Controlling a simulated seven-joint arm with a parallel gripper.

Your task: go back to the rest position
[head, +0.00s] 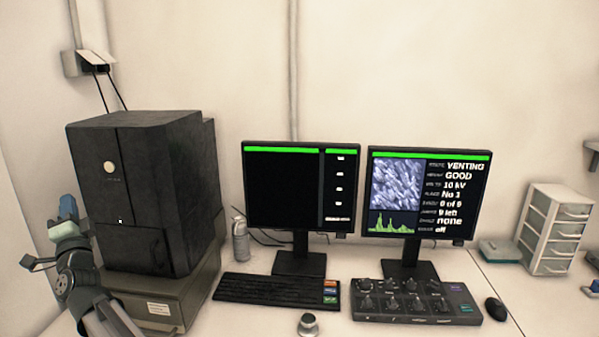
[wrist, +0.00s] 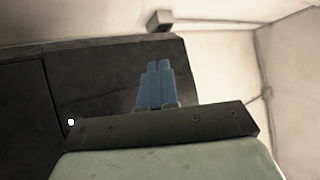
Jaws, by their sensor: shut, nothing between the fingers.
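My gripper (head: 67,207) is at the left of the head view, in front of the left side of the black microscope cabinet (head: 150,190). Its blue fingers point up. In the wrist view the two blue fingers (wrist: 155,84) lie side by side, shut, with nothing seen between them. Behind them the dark cabinet (wrist: 100,75) fills the left and middle. I cannot tell how much gap there is between the fingers and the cabinet.
The cabinet stands on a grey base box (head: 180,293). Right of it are a bottle (head: 240,240), a keyboard (head: 275,290), two monitors, the right one (head: 425,195) reading VENTING, a knob panel (head: 415,302), a mouse (head: 495,309) and a drawer unit (head: 557,230). A round knob (head: 308,324) sits in front.

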